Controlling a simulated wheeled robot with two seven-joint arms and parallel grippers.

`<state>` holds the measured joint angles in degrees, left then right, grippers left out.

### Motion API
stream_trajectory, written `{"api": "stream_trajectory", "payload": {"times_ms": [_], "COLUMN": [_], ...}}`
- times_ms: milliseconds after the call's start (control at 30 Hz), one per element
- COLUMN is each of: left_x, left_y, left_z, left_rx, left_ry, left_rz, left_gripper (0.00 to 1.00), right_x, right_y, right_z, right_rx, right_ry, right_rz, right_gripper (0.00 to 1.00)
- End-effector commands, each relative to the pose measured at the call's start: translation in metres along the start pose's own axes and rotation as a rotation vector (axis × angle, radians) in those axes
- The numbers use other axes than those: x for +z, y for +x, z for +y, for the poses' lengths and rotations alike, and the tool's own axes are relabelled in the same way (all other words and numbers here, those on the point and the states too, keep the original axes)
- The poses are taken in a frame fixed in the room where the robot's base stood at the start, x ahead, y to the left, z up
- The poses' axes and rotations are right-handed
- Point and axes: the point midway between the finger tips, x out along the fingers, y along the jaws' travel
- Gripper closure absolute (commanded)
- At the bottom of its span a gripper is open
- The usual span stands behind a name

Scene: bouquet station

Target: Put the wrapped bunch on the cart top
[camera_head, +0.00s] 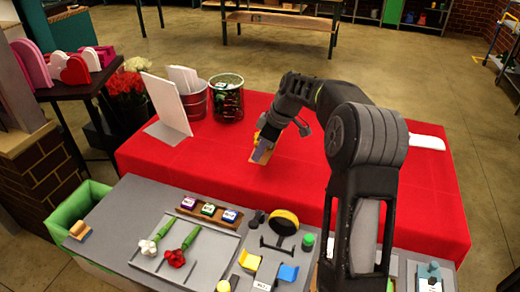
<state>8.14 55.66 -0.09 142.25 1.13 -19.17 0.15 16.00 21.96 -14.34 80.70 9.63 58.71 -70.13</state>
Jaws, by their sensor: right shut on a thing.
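My right gripper (267,143) reaches over the red-covered table (225,181) and is shut on a small tan and yellow thing (261,155). The thing is mostly hidden by the gripper, so I cannot tell whether it is the wrapped bunch. It is at or just above the red cloth; contact is unclear. I cannot pick out a wrapped bunch elsewhere. A white flower (148,247) and a red flower (176,257) with green stems lie on a grey tray (206,270). I cannot tell which surface is the cart top. My left gripper is out of view.
A grey bench (120,210) in front holds small jars, a round yellow-rimmed item (284,222) and coloured blocks. A white board (167,101), a red bucket (194,101) and a dark pot (227,101) stand on the back left of the red table. Its cloth is largely bare.

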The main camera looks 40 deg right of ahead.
Motion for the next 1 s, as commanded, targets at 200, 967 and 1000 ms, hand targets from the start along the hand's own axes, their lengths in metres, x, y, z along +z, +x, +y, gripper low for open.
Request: {"api": "stream_trajectory", "payload": {"times_ms": [200,967,1000], "left_x": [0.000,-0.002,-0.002], "left_y": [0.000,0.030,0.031], "left_z": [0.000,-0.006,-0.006], "left_rx": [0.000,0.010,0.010], "left_ry": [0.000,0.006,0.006], "left_rz": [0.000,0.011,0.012], "left_gripper": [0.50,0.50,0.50], "right_x": [0.004,0.031,0.031], "right_y": [0.009,0.073,0.074], "right_z": [0.000,0.000,0.000], "right_rx": [0.000,0.001,0.001], "right_ry": [0.000,0.001,0.001], "right_rz": [0.000,0.000,0.000], "right_gripper": [1.00,1.00,1.00]}}
